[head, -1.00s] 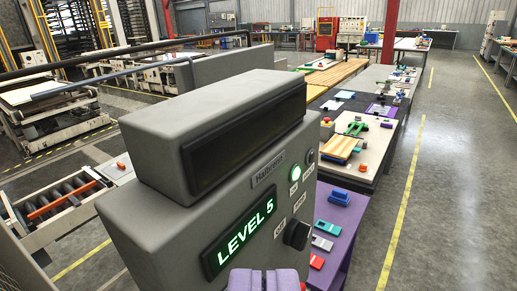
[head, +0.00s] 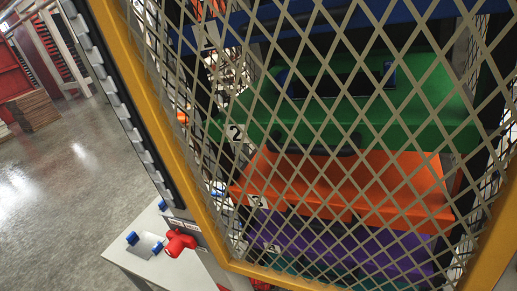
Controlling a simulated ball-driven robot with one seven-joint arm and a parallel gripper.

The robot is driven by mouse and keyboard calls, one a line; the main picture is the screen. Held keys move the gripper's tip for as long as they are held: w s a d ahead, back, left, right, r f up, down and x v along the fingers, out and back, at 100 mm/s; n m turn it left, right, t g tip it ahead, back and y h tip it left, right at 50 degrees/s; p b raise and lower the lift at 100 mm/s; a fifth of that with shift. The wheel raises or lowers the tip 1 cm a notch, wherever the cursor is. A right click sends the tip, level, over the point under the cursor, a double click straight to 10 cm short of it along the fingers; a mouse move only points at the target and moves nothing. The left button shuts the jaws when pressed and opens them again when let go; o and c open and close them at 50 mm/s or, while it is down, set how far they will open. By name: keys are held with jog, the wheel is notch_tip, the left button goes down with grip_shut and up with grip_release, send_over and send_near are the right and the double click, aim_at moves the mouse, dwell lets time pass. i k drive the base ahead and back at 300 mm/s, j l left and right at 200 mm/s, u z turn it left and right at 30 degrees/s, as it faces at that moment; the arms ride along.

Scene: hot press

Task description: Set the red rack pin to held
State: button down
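A red knob-like part (head: 180,242), likely the red rack pin, sits at the lower left of the yellow-framed mesh guard (head: 215,225). Two small labels (head: 184,224) are just above it, too small to read. I cannot tell from this angle which setting the pin is in. My gripper does not show in this view.
Behind the mesh are a green part (head: 400,125), an orange one (head: 345,195) and a purple one (head: 330,238), stacked downward. A number 2 plate (head: 236,133) hangs there. A pale table (head: 140,268) with blue parts (head: 132,238) stands lower left. Open floor (head: 60,170) lies left.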

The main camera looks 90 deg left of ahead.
aim_at(179, 241)
jog(key=u, duration=0.4)
jog(key=k+u, duration=0.1)
jog(key=u, duration=0.7)
jog(key=k+j+u, duration=0.1)
jog(key=u, duration=0.3)
jog(key=k+l+u, duration=0.35)
jog(key=k+u, duration=0.35)
jog(key=k, duration=0.25)
jog(key=i+j, duration=0.85)
jog(key=i, duration=0.15)
